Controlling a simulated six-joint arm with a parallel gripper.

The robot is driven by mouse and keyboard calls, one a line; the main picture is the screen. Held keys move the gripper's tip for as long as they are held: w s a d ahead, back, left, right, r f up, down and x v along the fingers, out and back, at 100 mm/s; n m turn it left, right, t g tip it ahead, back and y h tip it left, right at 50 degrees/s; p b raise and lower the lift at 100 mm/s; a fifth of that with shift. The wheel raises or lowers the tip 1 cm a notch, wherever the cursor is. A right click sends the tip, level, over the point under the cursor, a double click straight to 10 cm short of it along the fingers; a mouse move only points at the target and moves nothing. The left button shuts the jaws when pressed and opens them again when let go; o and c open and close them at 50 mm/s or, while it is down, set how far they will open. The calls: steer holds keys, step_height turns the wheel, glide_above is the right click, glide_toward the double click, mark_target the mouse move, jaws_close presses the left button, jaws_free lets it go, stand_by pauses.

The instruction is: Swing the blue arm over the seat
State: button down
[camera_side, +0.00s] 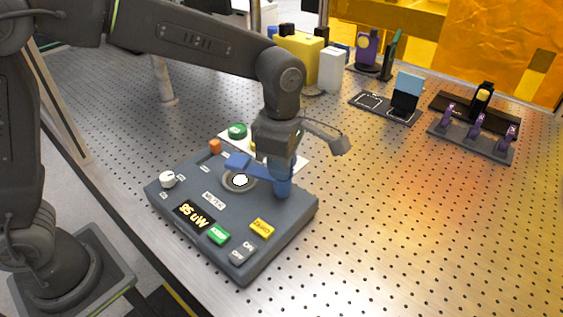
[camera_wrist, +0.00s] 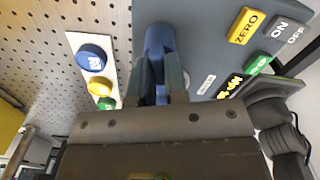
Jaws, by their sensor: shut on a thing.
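The blue arm (camera_side: 258,171) is on the dark grey instrument box (camera_side: 277,245). Its thick upright blue post (camera_side: 282,186) stands at the box's right side, and the arm reaches left from it to a wider blue end (camera_side: 237,162). The round seat (camera_side: 240,181), a grey ring with a white centre, shows just below and in front of that end; the exact overlap is hard to tell. My gripper (camera_side: 281,160) points down at the top of the post. In the wrist view my gripper (camera_wrist: 160,85) is shut on the blue part (camera_wrist: 159,38).
The box carries a white knob (camera_side: 167,179), a lit display reading 95 Wu or similar (camera_side: 193,215), a green button (camera_side: 219,235) and a yellow ZERO button (camera_side: 261,228). A white plate with coloured round buttons (camera_wrist: 92,57) lies behind the box.

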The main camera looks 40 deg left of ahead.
steer(key=shift+r, duration=0.1)
steer(key=c, duration=1.1)
jaws_free()
steer(key=shift+c, duration=0.2)
step_height(320, 180, up, 14)
steer(key=s+a+f+m+t, duration=0.2)
steer(key=s+a+m, duration=0.5)
steer(key=m, duration=0.4)
steer(key=s+a+f+m+t, duration=0.3)
steer(key=s+a+f+m, duration=0.2)
steer(key=s+a+m, duration=0.3)
steer(key=s+m, duration=0.2)
steer(key=m, duration=0.1)
steer(key=shift+a+t, duration=0.25)
steer(key=shift+t, duration=0.05)
